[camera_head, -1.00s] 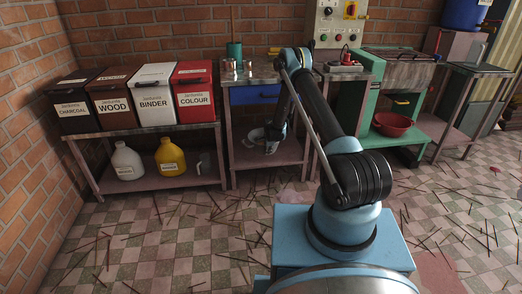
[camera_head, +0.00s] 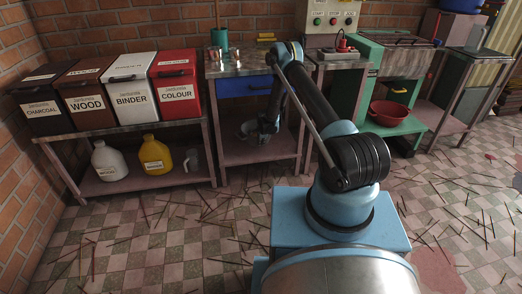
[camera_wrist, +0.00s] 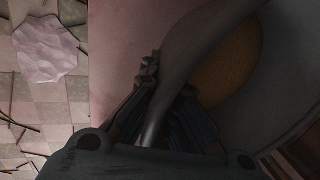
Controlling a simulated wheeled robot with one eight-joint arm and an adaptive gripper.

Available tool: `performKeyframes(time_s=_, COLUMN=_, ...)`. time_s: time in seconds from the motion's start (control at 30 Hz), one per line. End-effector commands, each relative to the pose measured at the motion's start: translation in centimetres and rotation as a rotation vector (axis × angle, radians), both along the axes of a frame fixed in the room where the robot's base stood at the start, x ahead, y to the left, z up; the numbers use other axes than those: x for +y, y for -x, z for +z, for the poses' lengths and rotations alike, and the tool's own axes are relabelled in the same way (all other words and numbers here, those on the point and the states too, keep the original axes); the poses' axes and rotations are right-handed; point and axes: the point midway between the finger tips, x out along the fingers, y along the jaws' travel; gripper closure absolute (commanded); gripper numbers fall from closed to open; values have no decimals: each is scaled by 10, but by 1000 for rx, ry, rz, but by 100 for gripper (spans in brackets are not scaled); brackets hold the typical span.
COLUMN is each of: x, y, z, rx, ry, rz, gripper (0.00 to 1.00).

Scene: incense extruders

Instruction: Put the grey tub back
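The grey tub (camera_wrist: 285,75) fills the right of the wrist view. A brown-orange rounded patch (camera_wrist: 228,65) shows inside its curved rim. My gripper (camera_wrist: 165,85) has its fingers drawn in close on both sides of the tub's wall, so it looks shut on that wall. In the head view my gripper (camera_head: 266,126) is low under the metal-topped bench, above its lower shelf (camera_head: 255,153). The tub shows there only as a small grey shape (camera_head: 243,129) beside the gripper. I cannot tell whether the tub rests on the shelf.
The bench's legs and blue drawer (camera_head: 245,86) surround the space around the gripper. Left stands a rack with labelled bins (camera_head: 131,98), a white jug (camera_head: 110,162) and a yellow jug (camera_head: 155,155). A red bowl (camera_head: 388,113) sits right. Thin sticks litter the floor.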

Motion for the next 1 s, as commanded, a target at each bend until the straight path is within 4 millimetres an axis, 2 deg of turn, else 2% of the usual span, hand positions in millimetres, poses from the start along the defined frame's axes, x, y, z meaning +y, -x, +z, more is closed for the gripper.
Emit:
performKeyframes(time_s=0.17, x=3, y=1, z=-9, rx=0, ry=0, rz=3, gripper=100)
performKeyframes(time_s=0.5, x=5, y=1, z=-44, rx=-1, ry=0, rz=4, gripper=100)
performKeyframes(time_s=0.7, x=4, y=1, z=-45, rx=0, ry=0, rz=4, gripper=100)
performKeyframes(time_s=0.8, x=4, y=1, z=-45, rx=0, ry=0, rz=4, gripper=78)
performKeyframes(time_s=0.83, x=4, y=1, z=-45, rx=0, ry=0, rz=4, gripper=75)
performKeyframes(time_s=1.0, x=4, y=1, z=-45, rx=0, ry=0, rz=3, gripper=75)
